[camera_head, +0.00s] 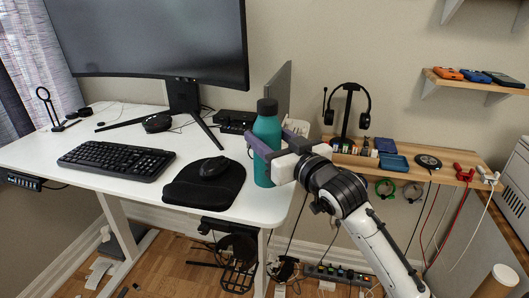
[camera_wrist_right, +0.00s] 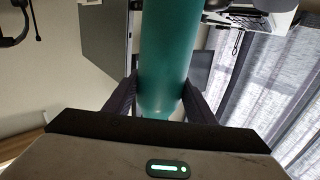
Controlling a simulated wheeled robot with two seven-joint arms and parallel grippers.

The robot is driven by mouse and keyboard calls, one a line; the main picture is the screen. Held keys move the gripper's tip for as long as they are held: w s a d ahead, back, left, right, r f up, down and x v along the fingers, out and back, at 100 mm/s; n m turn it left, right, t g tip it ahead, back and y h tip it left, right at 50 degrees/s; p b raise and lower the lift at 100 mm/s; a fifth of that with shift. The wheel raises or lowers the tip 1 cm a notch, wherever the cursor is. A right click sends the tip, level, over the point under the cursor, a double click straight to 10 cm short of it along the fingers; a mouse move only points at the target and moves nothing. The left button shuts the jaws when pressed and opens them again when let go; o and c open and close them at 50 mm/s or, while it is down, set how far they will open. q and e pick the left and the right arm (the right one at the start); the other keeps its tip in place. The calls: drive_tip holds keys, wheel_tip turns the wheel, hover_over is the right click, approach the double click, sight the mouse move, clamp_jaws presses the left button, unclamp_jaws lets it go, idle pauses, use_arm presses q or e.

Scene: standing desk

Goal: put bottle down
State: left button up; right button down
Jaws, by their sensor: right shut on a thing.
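A teal bottle (camera_head: 266,136) with a black cap is upright at the right end of the white desk (camera_head: 120,185) in the head view. My right gripper (camera_head: 266,146) is shut on the bottle around its middle, coming from the right. The bottle's base appears at the desk surface near the right edge; I cannot tell whether it touches. In the right wrist view the bottle (camera_wrist_right: 168,55) stands between the two dark fingers. My left gripper is not in view.
A black mouse (camera_head: 207,167) on a mouse pad (camera_head: 204,184) lies left of the bottle. A keyboard (camera_head: 116,159) and monitor (camera_head: 160,35) are further left. A wooden shelf (camera_head: 450,175) with a headphone stand (camera_head: 347,108) is to the right.

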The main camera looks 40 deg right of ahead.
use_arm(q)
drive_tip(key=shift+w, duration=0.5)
use_arm(e)
drive_tip(key=shift+f, duration=1.85)
drive_tip(key=c, duration=0.8)
unclamp_jaws()
drive_tip(key=shift+f, duration=0.2)
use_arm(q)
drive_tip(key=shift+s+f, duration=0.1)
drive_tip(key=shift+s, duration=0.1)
use_arm(e)
drive_tip(key=shift+s+r, duration=0.1)
use_arm(q)
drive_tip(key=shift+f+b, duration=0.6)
drive_tip(key=shift+b, duration=0.25)
use_arm(e)
drive_tip(key=s+a, duration=0.1)
drive_tip(key=s, duration=1)
drive_tip(key=shift+s, duration=0.4)
